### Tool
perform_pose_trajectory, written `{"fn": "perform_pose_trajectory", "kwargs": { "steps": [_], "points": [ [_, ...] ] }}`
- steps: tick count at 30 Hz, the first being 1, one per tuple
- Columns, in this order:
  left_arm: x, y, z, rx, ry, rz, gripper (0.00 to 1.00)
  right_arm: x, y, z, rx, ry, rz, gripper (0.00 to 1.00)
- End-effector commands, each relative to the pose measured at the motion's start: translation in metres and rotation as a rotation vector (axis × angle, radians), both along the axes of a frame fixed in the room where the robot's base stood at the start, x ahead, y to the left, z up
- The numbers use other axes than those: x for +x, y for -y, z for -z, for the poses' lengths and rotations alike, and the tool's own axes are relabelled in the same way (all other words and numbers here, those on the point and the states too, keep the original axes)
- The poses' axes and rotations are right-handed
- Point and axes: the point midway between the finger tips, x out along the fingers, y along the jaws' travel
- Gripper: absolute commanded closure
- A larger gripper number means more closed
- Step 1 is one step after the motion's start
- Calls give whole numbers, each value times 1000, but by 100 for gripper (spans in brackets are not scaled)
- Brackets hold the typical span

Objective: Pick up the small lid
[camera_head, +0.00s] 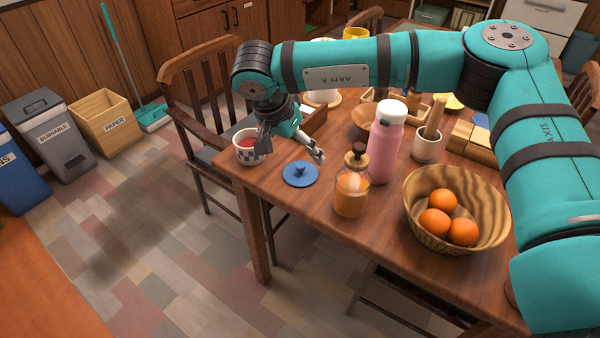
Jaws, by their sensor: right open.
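A small round blue lid (300,175) with a knob lies flat on the wooden table (290,215) near its left corner. My right gripper (291,152) is open and empty, its fingers spread wide, just behind the lid in the picture. One finger is by a checkered cup (247,146) and the other is behind the lid's right side. I cannot tell whether a finger touches the cup. My left gripper is not in view.
A glass jar with orange contents (350,190), a pink bottle (384,145) and a wooden bowl of oranges (456,210) stand right of the lid. More dishes stand behind them. The table front beside the lid is clear. A chair (205,100) stands at the left.

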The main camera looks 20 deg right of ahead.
Motion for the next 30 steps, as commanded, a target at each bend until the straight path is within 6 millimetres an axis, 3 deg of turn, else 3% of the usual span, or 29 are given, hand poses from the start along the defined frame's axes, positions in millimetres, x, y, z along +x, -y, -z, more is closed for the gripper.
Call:
{"fn": "perform_pose_trajectory", "kwargs": {
  "steps": [3,13,21,30],
  "points": [
    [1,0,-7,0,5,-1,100,5,7,23,1,-2,1,0],
    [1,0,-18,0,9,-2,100,13,14,49,2,-1,1,0],
    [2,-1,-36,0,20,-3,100,25,24,84,2,1,1,0],
    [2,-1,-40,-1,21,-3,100,27,25,88,3,2,1,0]
  ]
}}
